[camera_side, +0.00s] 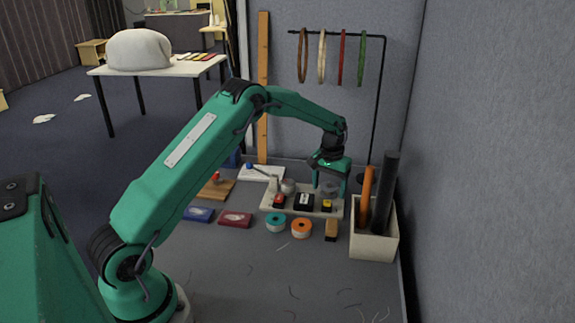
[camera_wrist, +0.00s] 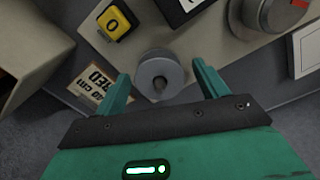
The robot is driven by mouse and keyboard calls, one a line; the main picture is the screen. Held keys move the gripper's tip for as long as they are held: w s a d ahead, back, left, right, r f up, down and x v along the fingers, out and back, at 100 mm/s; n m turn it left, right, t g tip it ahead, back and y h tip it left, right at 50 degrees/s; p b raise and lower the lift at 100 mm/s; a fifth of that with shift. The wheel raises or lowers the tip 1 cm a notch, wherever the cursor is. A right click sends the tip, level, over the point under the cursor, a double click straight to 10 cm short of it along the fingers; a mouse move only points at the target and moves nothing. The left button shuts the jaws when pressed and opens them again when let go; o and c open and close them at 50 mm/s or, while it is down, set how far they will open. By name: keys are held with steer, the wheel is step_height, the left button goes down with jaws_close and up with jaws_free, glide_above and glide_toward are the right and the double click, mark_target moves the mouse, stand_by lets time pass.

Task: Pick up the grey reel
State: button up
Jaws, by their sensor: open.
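The grey reel (camera_wrist: 160,74) shows in the wrist view as a round, pale grey drum with a darker centre. It is at the near edge of the cream board (camera_wrist: 225,32). My gripper (camera_wrist: 161,76) is open, with one green finger to each side of the reel and a visible gap on both sides. In the side view my gripper (camera_side: 331,182) points down over the back right of the board (camera_side: 268,208). The grey reel (camera_side: 328,187) shows partly between the fingers there. I cannot tell how far down the fingers reach around it.
A cream bin (camera_side: 373,243) with upright rolls stands at right. Teal (camera_side: 275,222) and orange (camera_side: 301,228) reels lie in front. The near table is mostly clear.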

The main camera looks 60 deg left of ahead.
steer(key=c, duration=1.1)
steer(key=shift+r, duration=5.05)
